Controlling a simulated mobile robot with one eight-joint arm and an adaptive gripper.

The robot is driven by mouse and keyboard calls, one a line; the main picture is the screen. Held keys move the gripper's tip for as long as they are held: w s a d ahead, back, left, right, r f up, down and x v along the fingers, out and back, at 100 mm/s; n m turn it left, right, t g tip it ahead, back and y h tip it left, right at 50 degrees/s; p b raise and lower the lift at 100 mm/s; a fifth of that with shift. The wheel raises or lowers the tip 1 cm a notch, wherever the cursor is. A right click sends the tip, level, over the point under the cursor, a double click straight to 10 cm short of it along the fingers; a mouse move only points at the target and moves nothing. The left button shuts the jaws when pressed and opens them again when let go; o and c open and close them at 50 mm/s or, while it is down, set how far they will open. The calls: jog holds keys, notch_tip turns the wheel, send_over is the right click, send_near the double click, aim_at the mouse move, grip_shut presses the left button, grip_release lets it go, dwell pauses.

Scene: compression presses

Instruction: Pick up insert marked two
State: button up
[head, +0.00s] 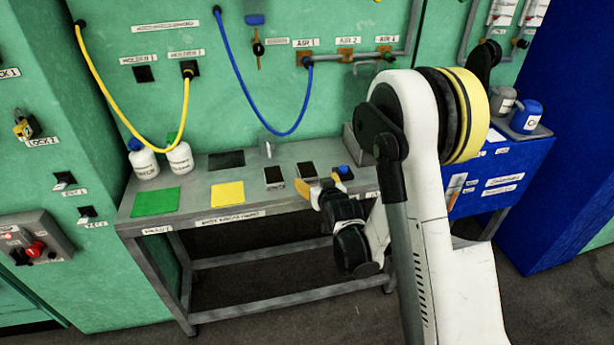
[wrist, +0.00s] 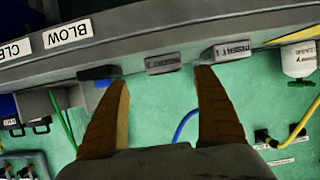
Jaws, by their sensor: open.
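Two small dark-topped blocks lie on the grey bench (head: 140,205): a left block (head: 274,174) and a middle block (head: 306,170). In the wrist view, the middle block (wrist: 162,63) shows a grey front with a label too blurred to read. The block to its right (wrist: 226,52) has a label that seems to read "INSERT 1". My gripper (head: 318,183) is open and empty at the bench's front edge. In the wrist view, my gripper's fingertips (wrist: 160,79) are spread either side of the middle block, apart from it.
A dark item (wrist: 98,72) is close by the left fingertip in the wrist view. A green mat (head: 156,201) and a yellow mat (head: 228,194) lie on the bench's left, with two white bottles (head: 145,162) behind. A blue hose (head: 250,100) hangs above.

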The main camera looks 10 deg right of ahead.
aim_at(308, 173)
jog(key=x, duration=0.3)
jog(key=shift+b, duration=0.4)
jog(key=x, duration=0.1)
jog(key=b+x, duration=0.1)
jog(key=x, duration=0.1)
jog(key=b+x, duration=0.1)
jog(key=x, duration=0.1)
jog(key=shift+a+r, duration=0.1)
jog(key=shift+a, duration=0.3)
jog(key=shift+w+b, duration=0.35)
jog(key=shift+w, duration=0.15)
jog(key=c, duration=1.5)
